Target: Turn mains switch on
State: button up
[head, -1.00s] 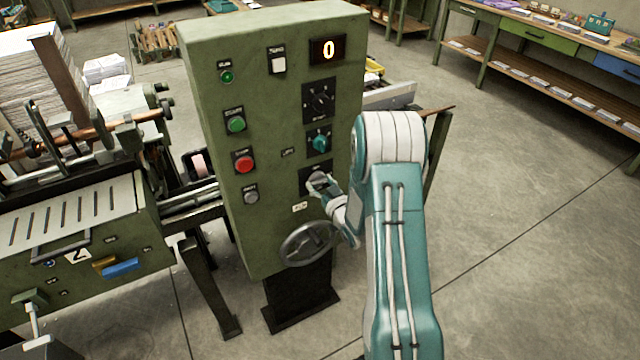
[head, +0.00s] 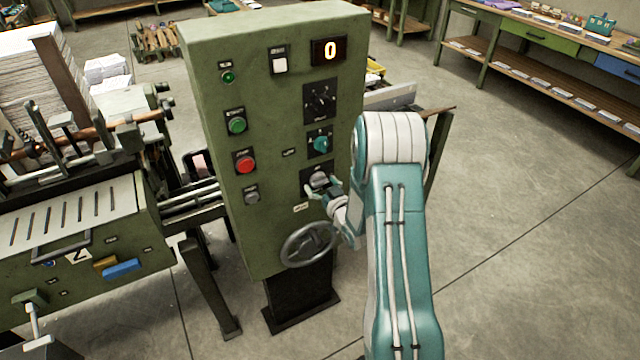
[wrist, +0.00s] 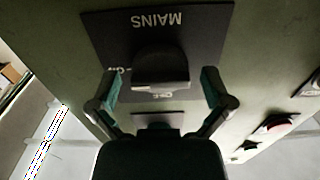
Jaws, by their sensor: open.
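The mains switch (head: 318,180) is a grey rotary knob on a black plate, low on the right side of the green control cabinet (head: 225,50). In the wrist view the knob (wrist: 161,72) shows below the upside-down word MAINS, with small position labels at its side and below it. My gripper (head: 327,189) is open at the switch. In the wrist view its two fingers (wrist: 160,92) stand apart, one on each side of the knob, with gaps between. My arm hides part of the cabinet's right edge.
A handwheel (head: 308,245) sits just below the switch. A teal knob (head: 320,143), a dark dial (head: 320,99), a red button (head: 245,162) and a green button (head: 237,125) are on the same panel. The display (head: 329,51) reads 0. Open floor lies to the right.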

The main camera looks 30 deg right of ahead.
jog(key=s, duration=1.2)
jog(key=shift+d, duration=0.2)
jog(key=shift+w, duration=0.1)
jog(key=a+r+g+h, duration=0.1)
jog(key=a+r+g, duration=0.2)
jog(key=r, duration=0.4)
jog(key=a+r+g+h, duration=0.2)
jog(key=a+r+g, duration=0.1)
jog(key=r, duration=0.4)
jog(key=s+a+r+g, duration=0.2)
jog(key=s+a, duration=0.1)
jog(key=s, duration=0.4)
jog(key=s+a+r+g+y, duration=0.1)
jog(key=s+a+r+g, duration=0.1)
jog(key=s, duration=0.5)
jog(key=s+a+r+g+y, duration=0.1)
jog(key=s+a+r+g, duration=0.1)
jog(key=s+a+r, duration=0.2)
jog(key=s+a, duration=0.2)
jog(key=s, duration=0.2)
jog(key=shift+a, duration=0.25)
